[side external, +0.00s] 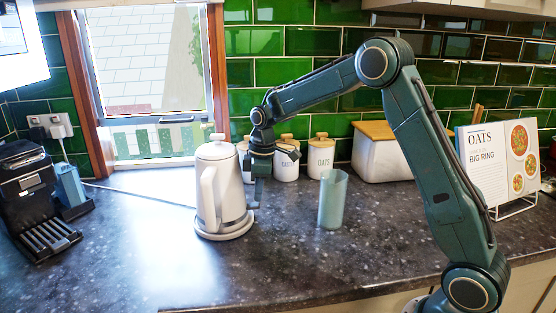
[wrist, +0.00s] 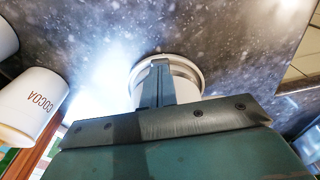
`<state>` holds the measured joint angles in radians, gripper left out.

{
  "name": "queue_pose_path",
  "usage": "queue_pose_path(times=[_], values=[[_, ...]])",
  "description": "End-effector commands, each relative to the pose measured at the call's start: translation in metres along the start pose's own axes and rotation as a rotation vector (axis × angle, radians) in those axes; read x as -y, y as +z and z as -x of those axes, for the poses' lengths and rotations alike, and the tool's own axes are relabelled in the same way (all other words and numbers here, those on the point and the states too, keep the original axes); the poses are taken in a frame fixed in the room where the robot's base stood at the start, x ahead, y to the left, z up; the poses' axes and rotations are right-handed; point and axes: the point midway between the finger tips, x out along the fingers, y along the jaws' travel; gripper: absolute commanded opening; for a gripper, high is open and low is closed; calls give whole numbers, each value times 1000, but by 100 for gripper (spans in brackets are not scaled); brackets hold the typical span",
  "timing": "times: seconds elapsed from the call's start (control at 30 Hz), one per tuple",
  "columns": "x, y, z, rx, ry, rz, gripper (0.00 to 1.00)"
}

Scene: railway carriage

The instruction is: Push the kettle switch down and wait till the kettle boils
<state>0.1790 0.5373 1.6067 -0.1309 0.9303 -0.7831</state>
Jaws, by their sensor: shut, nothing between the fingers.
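A white kettle (side external: 218,185) stands upright on its round base (side external: 223,231) on the dark counter, left of centre in the side view. Its handle faces the left front. My gripper (side external: 257,201) is shut and empty, pointing down close by the kettle's right side. In the wrist view my gripper (wrist: 157,66) reaches over the round white base (wrist: 188,63). I cannot tell whether the fingertips touch the kettle. The kettle switch is not visible, and no steam or lit lamp shows.
A translucent green cup (side external: 332,199) stands right of the gripper. White canisters (side external: 320,157) line the wall behind, and the cocoa canister (wrist: 32,104) shows in the wrist view. A black coffee machine (side external: 33,195) is at far left. The front counter is clear.

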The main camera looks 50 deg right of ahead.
Motion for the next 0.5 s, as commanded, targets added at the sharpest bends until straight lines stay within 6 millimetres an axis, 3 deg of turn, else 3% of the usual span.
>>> queue_pose_path(times=[0.5], values=[[0, 0, -8, 0, 0, 0, 0]])
